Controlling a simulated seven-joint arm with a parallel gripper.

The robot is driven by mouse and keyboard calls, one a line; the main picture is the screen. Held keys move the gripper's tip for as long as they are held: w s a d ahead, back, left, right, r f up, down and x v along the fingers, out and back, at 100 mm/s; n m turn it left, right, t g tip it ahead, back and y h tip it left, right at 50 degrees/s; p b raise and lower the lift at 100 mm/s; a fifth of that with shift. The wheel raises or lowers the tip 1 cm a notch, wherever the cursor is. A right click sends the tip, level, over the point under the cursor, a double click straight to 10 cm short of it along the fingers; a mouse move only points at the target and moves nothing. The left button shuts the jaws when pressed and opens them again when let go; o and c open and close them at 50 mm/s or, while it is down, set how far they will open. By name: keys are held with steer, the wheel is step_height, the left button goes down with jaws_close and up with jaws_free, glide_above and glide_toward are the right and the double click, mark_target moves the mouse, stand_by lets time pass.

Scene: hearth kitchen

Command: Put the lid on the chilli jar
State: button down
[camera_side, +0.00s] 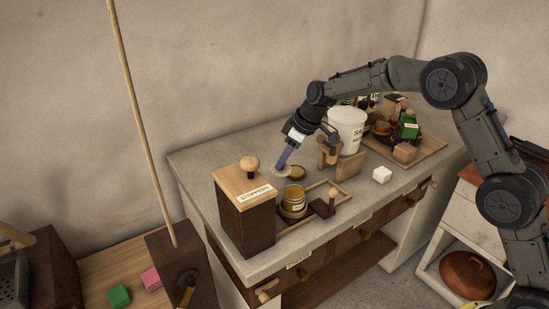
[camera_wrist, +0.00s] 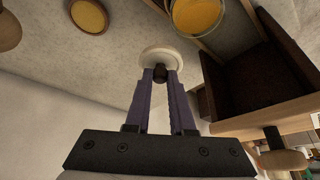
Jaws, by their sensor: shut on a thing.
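My gripper (camera_side: 284,162) points down with its purple fingers shut on the dark knob of a pale round lid (camera_side: 281,171). In the wrist view the lid (camera_wrist: 161,56) sits at the fingertips (camera_wrist: 160,75). It is behind the open glass jar with yellow contents (camera_side: 293,199), beside the box, and not over the jar. The jar's open top also shows in the wrist view (camera_wrist: 197,14). I cannot read a chilli label on it. Whether the lid touches the counter is unclear.
A dark box marked STOPPERS (camera_side: 246,215) with a round knob stands left of the jar. A yellow-topped disc (camera_side: 297,172) lies behind the jar.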

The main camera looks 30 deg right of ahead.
steer(key=s+r, duration=0.6)
step_height(320, 180, down, 6)
steer(key=shift+s, duration=0.2)
stand_by(0.5)
steer(key=shift+a+f, duration=0.1)
steer(key=shift+f, duration=0.05)
stand_by(2.2)
steer(key=shift+c, duration=1)
jaws_free()
step_height(320, 180, up, 7)
stand_by(0.7)
